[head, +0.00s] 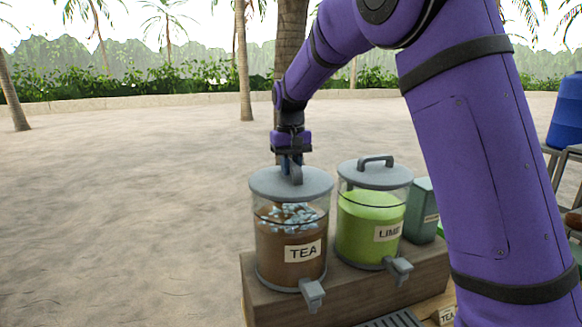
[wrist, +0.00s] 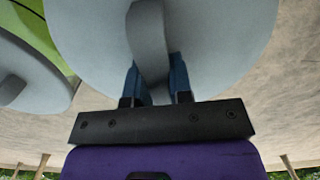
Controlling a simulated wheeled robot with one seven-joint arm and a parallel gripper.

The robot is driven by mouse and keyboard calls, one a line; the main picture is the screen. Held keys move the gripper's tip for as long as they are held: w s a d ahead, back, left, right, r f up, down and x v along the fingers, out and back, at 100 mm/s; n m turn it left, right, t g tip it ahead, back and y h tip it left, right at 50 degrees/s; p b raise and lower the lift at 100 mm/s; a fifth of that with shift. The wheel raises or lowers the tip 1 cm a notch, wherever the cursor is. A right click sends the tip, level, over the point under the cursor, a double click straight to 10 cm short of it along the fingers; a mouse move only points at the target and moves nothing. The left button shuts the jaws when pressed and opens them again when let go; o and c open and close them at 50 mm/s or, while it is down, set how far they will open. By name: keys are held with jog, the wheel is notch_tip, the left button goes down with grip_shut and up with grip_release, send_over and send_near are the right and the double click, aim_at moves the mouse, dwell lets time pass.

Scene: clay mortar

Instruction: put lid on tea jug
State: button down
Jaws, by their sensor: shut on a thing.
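The tea jug (head: 289,247) is a clear jug of brown tea with ice, a TEA label and a grey tap, on a wooden stand. The round grey lid (head: 262,184) sits at the jug's top; whether it rests fully on the rim I cannot tell. My gripper (head: 291,164) is above the lid, shut on its upright handle. In the wrist view the blue fingers of my gripper (wrist: 157,82) are on either side of the lid's handle (wrist: 149,40), and the grey lid (wrist: 225,45) fills the upper middle.
A lime jug (head: 369,224) with its own grey lid (head: 385,177) stands close on the right. A grey-green box (head: 422,210) is beside it. The wooden stand (head: 262,301) holds the jugs. Open sand lies to the left. A blue barrel (head: 568,112) is at far right.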

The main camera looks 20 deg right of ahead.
jog(key=shift+f, duration=0.35)
jog(key=shift+c, duration=2.4)
grip_release()
jog(key=shift+r, duration=3.5)
